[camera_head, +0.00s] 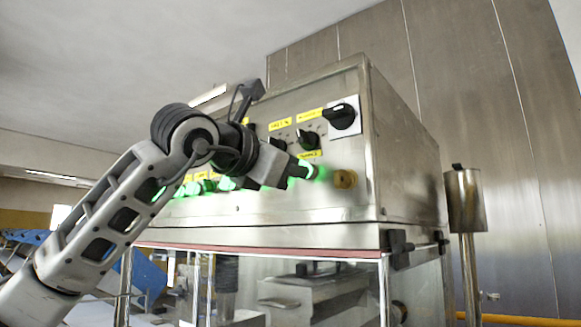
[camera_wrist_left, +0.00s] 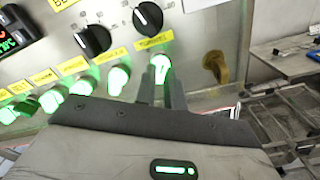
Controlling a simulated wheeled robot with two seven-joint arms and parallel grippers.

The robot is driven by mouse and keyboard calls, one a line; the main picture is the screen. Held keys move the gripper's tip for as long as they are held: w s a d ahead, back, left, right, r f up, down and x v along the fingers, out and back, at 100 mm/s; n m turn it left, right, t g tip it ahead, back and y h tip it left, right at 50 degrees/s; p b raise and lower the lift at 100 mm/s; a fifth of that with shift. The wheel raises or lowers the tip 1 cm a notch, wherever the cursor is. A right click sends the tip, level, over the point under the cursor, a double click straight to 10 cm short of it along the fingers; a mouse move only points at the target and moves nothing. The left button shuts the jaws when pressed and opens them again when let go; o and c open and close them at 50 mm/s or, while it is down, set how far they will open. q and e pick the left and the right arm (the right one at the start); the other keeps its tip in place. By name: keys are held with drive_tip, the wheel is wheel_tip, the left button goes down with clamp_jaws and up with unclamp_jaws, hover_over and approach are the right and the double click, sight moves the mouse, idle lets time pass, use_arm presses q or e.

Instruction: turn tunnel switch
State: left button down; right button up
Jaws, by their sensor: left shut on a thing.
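The control box carries a row of green-lit switches under yellow labels. The rightmost lit switch (camera_head: 306,170) is at the tips of my left gripper (camera_head: 290,169). In the left wrist view this switch (camera_wrist_left: 159,62) glows between the two dark fingertips, under a yellow label whose text is too small to read surely. My left gripper (camera_wrist_left: 161,78) is shut on this switch. The fingers hide part of the knob, so its exact angle is unclear. My right gripper is in neither view.
Black rotary knobs (camera_wrist_left: 148,18) sit just above the lit row. A brass-coloured lock (camera_head: 344,179) is right of the held switch. More lit switches (camera_wrist_left: 118,79) lie close on the left. The steel box (camera_head: 408,160) stands above a clear-walled enclosure. A metal post (camera_head: 465,200) stands to the right.

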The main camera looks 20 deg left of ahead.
use_arm(q)
drive_tip(key=shift+r, duration=0.15)
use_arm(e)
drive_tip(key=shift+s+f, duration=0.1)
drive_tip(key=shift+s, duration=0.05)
use_arm(q)
drive_tip(key=c, duration=1.5)
unclamp_jaws()
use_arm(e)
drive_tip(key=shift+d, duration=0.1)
use_arm(q)
drive_tip(key=b+v, duration=0.4)
drive_tip(key=v, duration=1.2)
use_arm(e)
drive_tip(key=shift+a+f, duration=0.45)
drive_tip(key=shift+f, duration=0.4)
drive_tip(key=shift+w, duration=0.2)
